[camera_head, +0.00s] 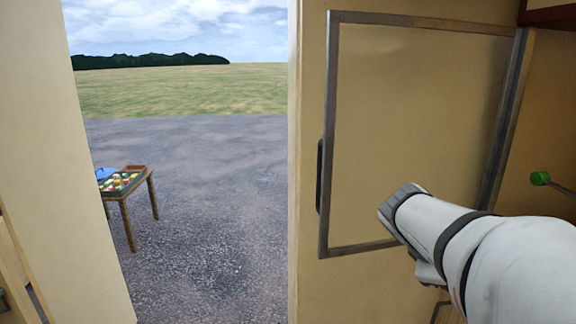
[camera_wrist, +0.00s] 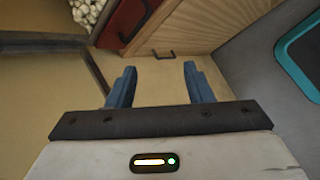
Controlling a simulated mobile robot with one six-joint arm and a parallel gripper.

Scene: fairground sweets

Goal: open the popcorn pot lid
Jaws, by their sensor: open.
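My gripper (camera_wrist: 160,70) shows in the wrist view with its two blue fingers apart and nothing between them. No popcorn pot or lid can be made out for certain in either view. A heap of white popcorn (camera_wrist: 88,12) shows at the top left of the wrist view, beyond the fingers and cut by the picture edge. A green knob on a thin rod (camera_head: 540,179) stands out at the right of the head view; I cannot tell what it belongs to.
A framed door panel (camera_head: 420,90) with a dark handle stands behind my arm. An opening on its left leads to gravel and a small table (camera_head: 130,196) of sweets. The wrist view shows a red-edged box (camera_wrist: 124,34) with a handle and a teal-rimmed grey surface (camera_wrist: 283,50).

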